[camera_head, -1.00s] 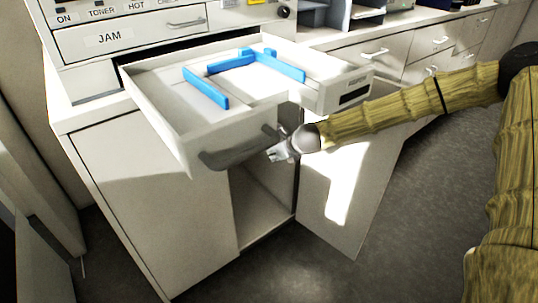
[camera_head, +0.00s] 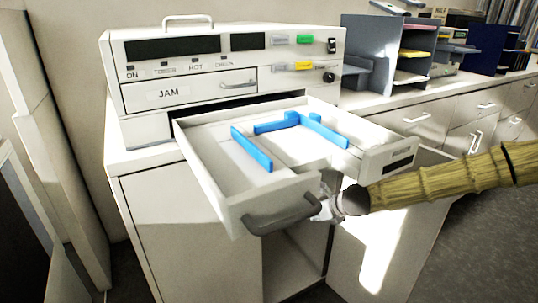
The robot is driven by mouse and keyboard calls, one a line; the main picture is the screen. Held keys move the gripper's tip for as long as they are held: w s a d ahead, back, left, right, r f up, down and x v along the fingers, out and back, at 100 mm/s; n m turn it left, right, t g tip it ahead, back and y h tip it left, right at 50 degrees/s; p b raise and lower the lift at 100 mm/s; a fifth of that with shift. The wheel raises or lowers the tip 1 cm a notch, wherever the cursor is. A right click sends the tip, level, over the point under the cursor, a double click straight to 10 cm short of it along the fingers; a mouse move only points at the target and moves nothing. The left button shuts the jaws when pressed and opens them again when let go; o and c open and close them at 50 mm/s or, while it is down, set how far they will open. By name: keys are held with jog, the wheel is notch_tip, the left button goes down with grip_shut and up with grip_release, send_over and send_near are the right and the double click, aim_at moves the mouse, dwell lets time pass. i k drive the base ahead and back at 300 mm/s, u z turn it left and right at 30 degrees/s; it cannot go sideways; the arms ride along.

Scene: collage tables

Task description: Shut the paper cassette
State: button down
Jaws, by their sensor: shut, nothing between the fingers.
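The paper cassette (camera_head: 231,199) is a white open-topped drawer with blue guides (camera_head: 252,149) inside. It stands pulled out from the slot under the JAM panel of the white copier (camera_head: 187,98). Its grey handle (camera_head: 283,216) is on the front wall. My gripper (camera_head: 327,198) is shut and empty at the right end of the handle, close to the cassette's front right part. I cannot tell whether it touches the handle. My arm reaches in from the right.
The copier sits on a white cabinet (camera_head: 187,232) whose door (camera_head: 381,250) hangs open below the cassette. A grey paper sorter (camera_head: 392,50) stands on the counter to the right, above drawers (camera_head: 424,118). Grey floor is free at the lower right.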

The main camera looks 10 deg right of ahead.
aim_at(248, 198)
jog(key=k, duration=1)
